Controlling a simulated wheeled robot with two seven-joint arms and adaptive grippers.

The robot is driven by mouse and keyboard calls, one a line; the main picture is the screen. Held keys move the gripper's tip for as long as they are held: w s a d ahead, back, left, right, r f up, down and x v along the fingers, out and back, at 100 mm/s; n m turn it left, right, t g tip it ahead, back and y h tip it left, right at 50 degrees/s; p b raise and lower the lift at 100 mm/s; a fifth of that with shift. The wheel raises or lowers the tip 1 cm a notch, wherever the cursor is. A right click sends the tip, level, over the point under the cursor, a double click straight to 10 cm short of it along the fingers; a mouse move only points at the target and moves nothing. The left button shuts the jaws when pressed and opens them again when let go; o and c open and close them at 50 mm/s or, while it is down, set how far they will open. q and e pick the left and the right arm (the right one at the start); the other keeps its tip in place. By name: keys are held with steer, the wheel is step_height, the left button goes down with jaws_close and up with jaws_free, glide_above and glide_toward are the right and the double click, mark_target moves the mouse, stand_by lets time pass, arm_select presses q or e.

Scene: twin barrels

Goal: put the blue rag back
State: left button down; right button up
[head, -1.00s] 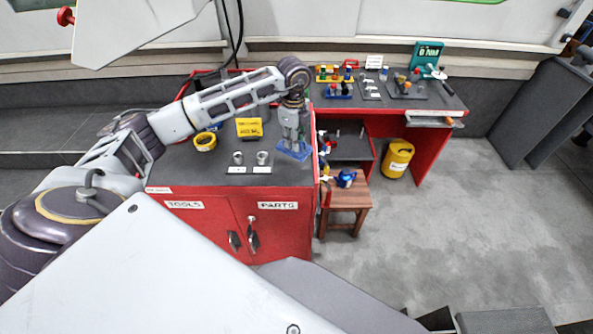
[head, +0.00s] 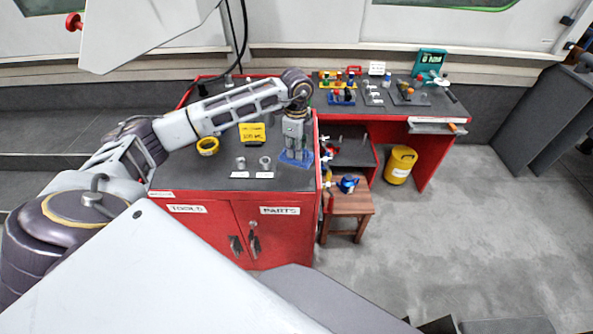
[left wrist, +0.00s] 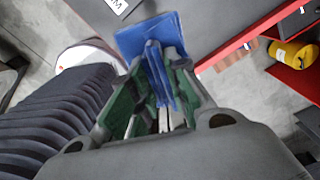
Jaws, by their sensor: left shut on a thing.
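The blue rag (head: 297,159) is at the right front part of the red cabinet's dark top (head: 215,173). My left gripper (head: 295,148) points down and is shut on the rag. In the left wrist view the rag (left wrist: 150,38) is pinched in a fold between the green-padded fingers (left wrist: 158,85), with its flat part spread beyond the tips. I cannot tell whether the rag touches the cabinet top. My right gripper is not in view.
A yellow box (head: 252,132), a yellow tape roll (head: 207,146) and two metal rings stand on the cabinet top. A wooden stool (head: 350,203) holds a blue item (head: 348,184). A yellow bin (head: 400,165) stands under the rear bench (head: 440,103), which carries several tools.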

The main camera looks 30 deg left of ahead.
arm_select(q)
steer(key=shift+f, duration=1.9)
steer(key=shift+f, duration=0.1)
steer(key=shift+f+p, duration=0.35)
steer(key=shift+f, duration=2.05)
steer(key=shift+f, duration=0.1)
steer(key=c, duration=1.4)
jaws_free()
steer(key=shift+o, duration=0.2)
step_height(320, 180, up, 12)
steer(key=shift+r+b, duration=0.15)
steer(key=shift+b, duration=0.2)
steer(key=shift+d, duration=0.1)
